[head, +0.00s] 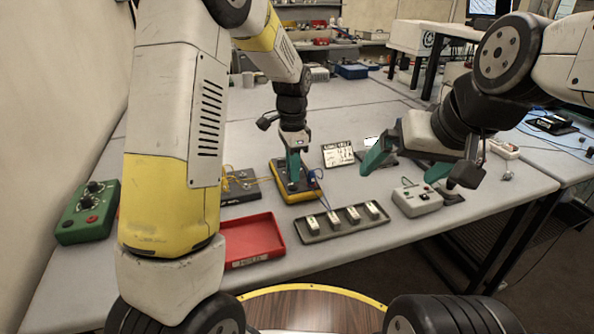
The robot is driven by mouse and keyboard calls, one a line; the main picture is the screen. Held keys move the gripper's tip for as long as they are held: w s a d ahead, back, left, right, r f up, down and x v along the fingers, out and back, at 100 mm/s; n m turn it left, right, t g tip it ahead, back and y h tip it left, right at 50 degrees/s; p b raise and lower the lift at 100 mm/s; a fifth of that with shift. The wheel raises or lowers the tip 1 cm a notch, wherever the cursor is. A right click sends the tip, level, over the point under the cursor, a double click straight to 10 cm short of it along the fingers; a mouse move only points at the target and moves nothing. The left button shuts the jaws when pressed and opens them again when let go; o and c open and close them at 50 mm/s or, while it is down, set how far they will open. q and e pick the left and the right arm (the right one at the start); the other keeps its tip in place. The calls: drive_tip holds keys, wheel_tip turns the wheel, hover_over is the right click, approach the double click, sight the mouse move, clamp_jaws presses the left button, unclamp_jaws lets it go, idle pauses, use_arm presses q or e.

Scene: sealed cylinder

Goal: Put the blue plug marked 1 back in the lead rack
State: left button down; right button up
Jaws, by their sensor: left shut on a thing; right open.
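My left gripper (295,174) points down over a yellow-edged dark instrument (297,192) in the middle of the table. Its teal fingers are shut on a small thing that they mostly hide. A blue plug or lead end (313,174) shows right beside the fingertips; its mark is too small to read. I cannot tell whether it still touches the instrument. A dark board with yellow leads (240,186) lies left of the instrument and may be the lead rack. My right gripper (405,166) is open and empty, above the table at the right.
A red tray (272,252) and a grey tray of several white blocks (308,238) lie at the front edge. A green box with knobs (88,212) stands at the left, a white control box (416,200) at the right. A small display sign (338,154) stands behind the instrument.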

use_arm(q)
drive_tip(key=shift+r, duration=1.6)
